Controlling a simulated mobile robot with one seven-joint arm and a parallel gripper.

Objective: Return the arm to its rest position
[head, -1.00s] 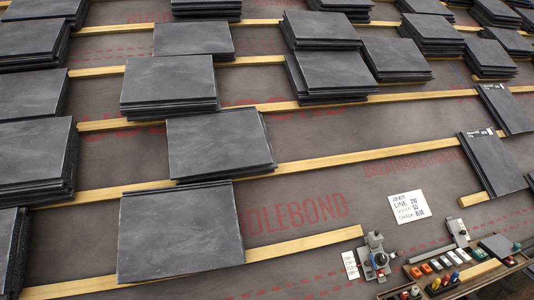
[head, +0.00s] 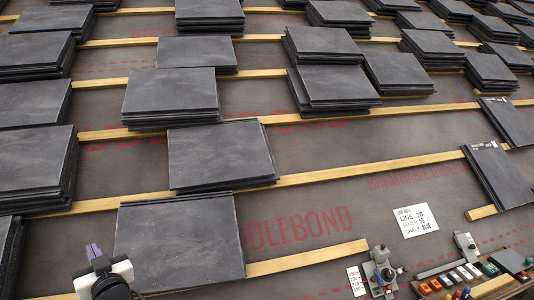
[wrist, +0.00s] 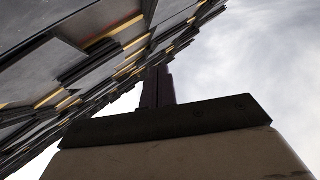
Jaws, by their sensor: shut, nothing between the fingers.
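My gripper (head: 93,251) shows at the lower left of the head view, raised in front of the roof, with its narrow purple fingers together. In the wrist view the dark fingers (wrist: 157,86) are also together and point up past the roof edge, with sky beside them. Nothing is held between them. A slate (head: 180,242) lies on the roof just right of my gripper in the head view; my gripper looks apart from it.
Stacks of dark slates (head: 172,95) stand along wooden battens (head: 320,173) on grey underlay. A white note card (head: 415,220) lies at the right. A tool tray (head: 470,288) with coloured items and a grey clamp-like device (head: 381,270) are at the lower right.

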